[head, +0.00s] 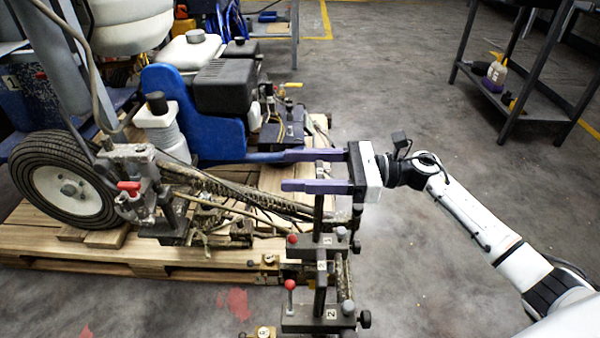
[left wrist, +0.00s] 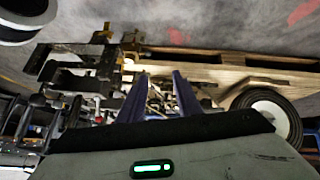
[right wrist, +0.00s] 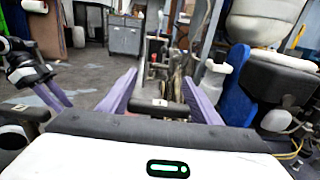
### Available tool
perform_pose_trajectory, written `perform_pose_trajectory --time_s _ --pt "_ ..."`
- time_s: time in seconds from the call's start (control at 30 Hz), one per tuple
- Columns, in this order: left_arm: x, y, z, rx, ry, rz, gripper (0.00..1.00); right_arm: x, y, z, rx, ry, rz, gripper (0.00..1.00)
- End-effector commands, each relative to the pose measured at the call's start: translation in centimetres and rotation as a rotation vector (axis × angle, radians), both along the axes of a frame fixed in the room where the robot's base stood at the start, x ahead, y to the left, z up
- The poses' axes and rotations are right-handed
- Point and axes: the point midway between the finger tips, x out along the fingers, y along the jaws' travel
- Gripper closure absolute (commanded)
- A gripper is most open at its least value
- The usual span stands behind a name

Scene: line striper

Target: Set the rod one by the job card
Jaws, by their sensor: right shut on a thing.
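My right gripper (head: 316,171) reaches in from the right, its purple fingers on either side of an upright dark rod (head: 318,211) near its top. It is shut on this rod. The rod stands in a dark clamp block (head: 305,246) with a red ball knob. A nearer block (head: 310,321) has a red-topped lever and a label that looks like 2. The rod's label is too small to read surely. My left gripper (left wrist: 160,76) shows in its wrist view, fingers apart with nothing between them; it also shows in the right wrist view (right wrist: 58,97). I cannot make out a job card.
The line striper (head: 190,130) stands on a wooden pallet (head: 190,257), with a wheel (head: 68,187) at left. Small brass-coloured pieces (head: 269,260) sit beside the blocks. A metal shelf (head: 520,100) holds a bottle at the back right. Open concrete floor lies right of the rod.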

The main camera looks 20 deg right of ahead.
Motion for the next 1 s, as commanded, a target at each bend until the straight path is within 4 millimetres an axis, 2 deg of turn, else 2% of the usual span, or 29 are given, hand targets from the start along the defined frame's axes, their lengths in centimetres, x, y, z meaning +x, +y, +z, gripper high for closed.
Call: perform_pose_trajectory --time_s 0.03,0.07,0.1,0.17,0.2,0.57,1.0 --pt "0.0 0.0 0.1 0.0 -0.001 0.0 0.69 0.2 0.0 0.9 0.01 -0.016 -0.003 0.83" --pt "0.0 0.0 0.1 0.0 -0.001 0.0 0.69 0.2 0.0 0.9 0.01 -0.016 -0.003 0.83" --pt "0.0 0.0 0.1 0.0 -0.001 0.0 0.69 0.2 0.0 0.9 0.011 -0.016 -0.003 0.36" --pt "0.0 0.0 0.1 0.0 -0.001 0.0 0.69 0.2 0.0 0.8 0.01 -0.014 -0.002 0.26" --pt "0.0 0.0 0.1 0.0 -0.001 0.0 0.69 0.2 0.0 0.7 0.009 -0.012 -0.002 0.23" --pt "0.0 0.0 0.1 -0.001 -0.002 0.0 0.69 -0.2 -0.6 0.2 0.004 -0.002 -0.004 0.23" --pt "0.0 0.2 0.4 0.0 -0.01 0.013 0.69 -3.6 -7.7 0.3 0.005 -0.004 -0.004 0.23"
